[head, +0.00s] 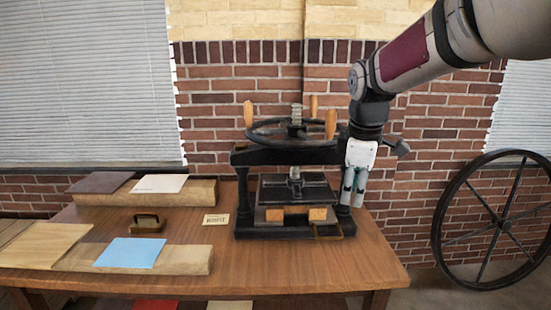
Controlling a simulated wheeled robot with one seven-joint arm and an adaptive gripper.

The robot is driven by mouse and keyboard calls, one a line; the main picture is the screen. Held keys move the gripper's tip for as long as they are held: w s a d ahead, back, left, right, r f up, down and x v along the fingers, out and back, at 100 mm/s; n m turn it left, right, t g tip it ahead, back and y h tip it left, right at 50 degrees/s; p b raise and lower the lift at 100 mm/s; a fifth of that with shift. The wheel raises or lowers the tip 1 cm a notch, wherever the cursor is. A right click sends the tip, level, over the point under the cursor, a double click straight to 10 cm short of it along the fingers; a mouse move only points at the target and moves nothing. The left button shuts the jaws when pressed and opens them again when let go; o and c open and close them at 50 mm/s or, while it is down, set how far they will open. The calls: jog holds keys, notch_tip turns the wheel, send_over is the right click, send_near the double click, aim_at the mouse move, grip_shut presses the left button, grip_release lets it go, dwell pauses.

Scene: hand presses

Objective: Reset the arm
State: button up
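My arm (415,55) comes in from the upper right and bends down at the wrist. My gripper (352,203) hangs pointing down at the right side of the black hand press (243,195), overlapping its right post in the picture. I cannot tell whether it touches the press. Its two teal fingers hang side by side, too small to tell how far apart they are. No object shows between them. The press has a black handwheel (272,133) with upright wooden handles, and wooden blocks (318,213) low at its front. My gripper hides part of the press's right side.
The wooden table (230,270) also holds a small brass-handled block (147,223), a label card (216,219), a blue sheet (131,252) and pale and dark sheets on boards. A large spoked wheel (497,222) stands at right. The table's front right is clear.

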jog(key=s+r+m+t+p, duration=0.15)
jog(key=s+r+m, duration=0.25)
jog(key=s, duration=0.6)
jog(key=s+r+m+g+p, duration=0.1)
jog(key=s+r+m+p, duration=0.25)
jog(key=s, duration=0.65)
jog(key=s+f+m+t+p, duration=0.1)
jog(key=s+m, duration=0.5)
jog(key=s, duration=0.9)
jog(key=shift+d+p, duration=0.35)
jog(key=shift+p, duration=0.45)
